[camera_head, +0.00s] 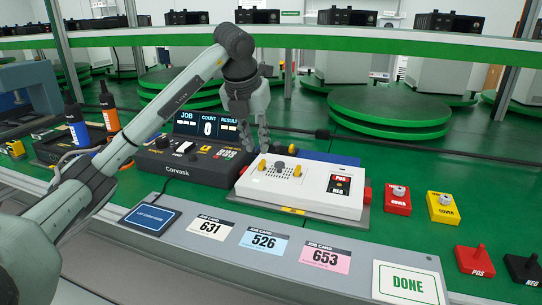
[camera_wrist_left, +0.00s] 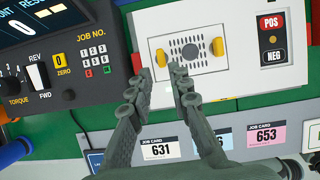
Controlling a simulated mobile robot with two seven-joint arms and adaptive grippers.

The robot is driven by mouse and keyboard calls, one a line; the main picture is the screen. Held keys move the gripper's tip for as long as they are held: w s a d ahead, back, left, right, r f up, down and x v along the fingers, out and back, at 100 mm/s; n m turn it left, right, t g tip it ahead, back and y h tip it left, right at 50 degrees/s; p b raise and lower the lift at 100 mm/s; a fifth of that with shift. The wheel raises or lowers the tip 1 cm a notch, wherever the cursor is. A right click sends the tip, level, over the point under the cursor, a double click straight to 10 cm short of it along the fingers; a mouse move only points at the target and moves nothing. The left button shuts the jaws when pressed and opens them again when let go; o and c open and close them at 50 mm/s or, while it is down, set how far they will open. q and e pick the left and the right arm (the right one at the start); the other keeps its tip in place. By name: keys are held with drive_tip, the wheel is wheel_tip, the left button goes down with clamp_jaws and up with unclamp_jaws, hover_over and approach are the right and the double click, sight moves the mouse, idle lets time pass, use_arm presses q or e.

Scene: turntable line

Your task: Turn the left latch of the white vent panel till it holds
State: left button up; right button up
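The white vent panel (camera_wrist_left: 203,66) lies on top of a white unit (camera_head: 300,190), with a grille of small slots and a dark round knob in its middle. Its left latch (camera_wrist_left: 161,58) is a yellow tab at the panel's left edge; it also shows in the head view (camera_head: 262,165). A second yellow latch (camera_wrist_left: 218,46) sits at the right edge. My left gripper (camera_head: 256,148) points down above the unit's left back part. In the wrist view its two fingertips (camera_wrist_left: 160,73) are apart, with the left latch just beyond the gap and nothing between them. My right gripper is not seen.
A black Corvask console (camera_head: 178,172) stands close left of the unit. Job cards (camera_head: 263,241) and a DONE plate (camera_head: 406,283) lie on the grey front ledge. Red (camera_head: 397,200) and yellow (camera_head: 442,208) cover blocks stand to the right. Blue (camera_head: 76,125) and orange (camera_head: 109,110) tools stand left.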

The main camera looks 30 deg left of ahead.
sight(262, 162)
use_arm(q)
drive_tip(key=x, duration=0.5)
drive_tip(key=shift+w+f, duration=0.15)
drive_tip(key=shift+f, duration=0.25)
clamp_jaws()
